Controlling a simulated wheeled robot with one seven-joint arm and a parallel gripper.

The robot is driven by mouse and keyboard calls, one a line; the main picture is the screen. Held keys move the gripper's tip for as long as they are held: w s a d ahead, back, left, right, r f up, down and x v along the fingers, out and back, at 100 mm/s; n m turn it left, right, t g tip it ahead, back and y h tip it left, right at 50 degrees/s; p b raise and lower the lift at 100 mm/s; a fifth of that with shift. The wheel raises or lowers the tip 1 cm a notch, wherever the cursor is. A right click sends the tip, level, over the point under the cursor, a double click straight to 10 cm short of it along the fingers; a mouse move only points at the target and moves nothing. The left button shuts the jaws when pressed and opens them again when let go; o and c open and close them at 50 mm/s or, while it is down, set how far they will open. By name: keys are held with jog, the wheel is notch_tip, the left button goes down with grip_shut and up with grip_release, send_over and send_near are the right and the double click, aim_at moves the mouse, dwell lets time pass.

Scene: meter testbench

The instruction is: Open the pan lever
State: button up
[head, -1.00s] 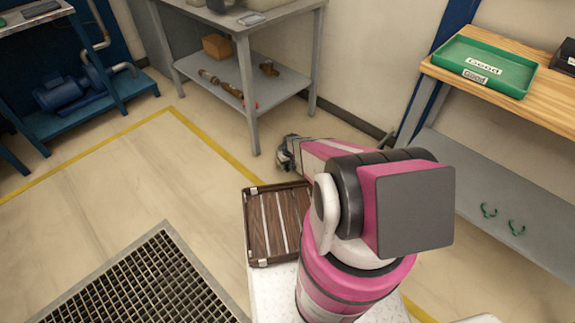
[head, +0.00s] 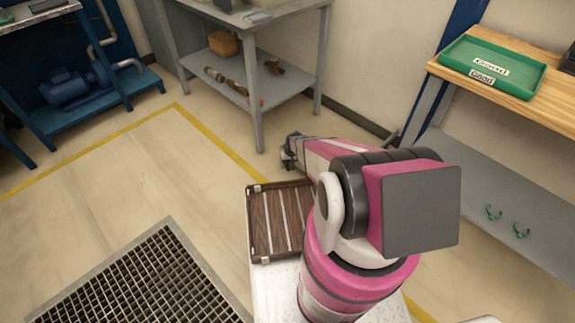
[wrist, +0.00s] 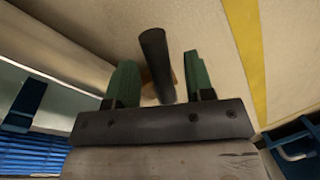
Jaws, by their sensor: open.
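I cannot make out a pan lever in either view. My gripper (head: 288,152) shows in the head view beyond my pink arm, low near the foot of the grey workbench. In the wrist view its two green fingers (wrist: 161,85) are spread apart. A dark round rod (wrist: 156,60) shows between them in the picture; I cannot tell what it belongs to or how far off it is. Nothing is seen gripped.
A grey workbench (head: 259,42) with parts on its lower shelf stands at the back. A green tray (head: 494,68) lies on a wooden bench (head: 555,110) at right. A blue pump (head: 65,88) is at left. A floor grate (head: 150,285) is in front; the middle floor is clear.

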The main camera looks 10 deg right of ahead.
notch_tip(320, 180, up, 10)
jog(key=d, duration=0.2)
jog(key=shift+r, duration=0.25)
jog(key=shift+w, duration=0.1)
jog(key=s+r, duration=0.7)
jog(key=r, duration=0.4)
jog(key=s+r+m+h, duration=0.1)
jog(key=s+r, duration=0.6)
jog(key=r, duration=0.5)
jog(key=s+d+r+h, duration=0.1)
jog(key=s+r, duration=0.5)
jog(key=r, duration=0.6)
jog(key=shift+s+r+m, duration=0.25)
jog(key=shift+s+m, duration=0.05)
jog(key=shift+s, duration=0.1)
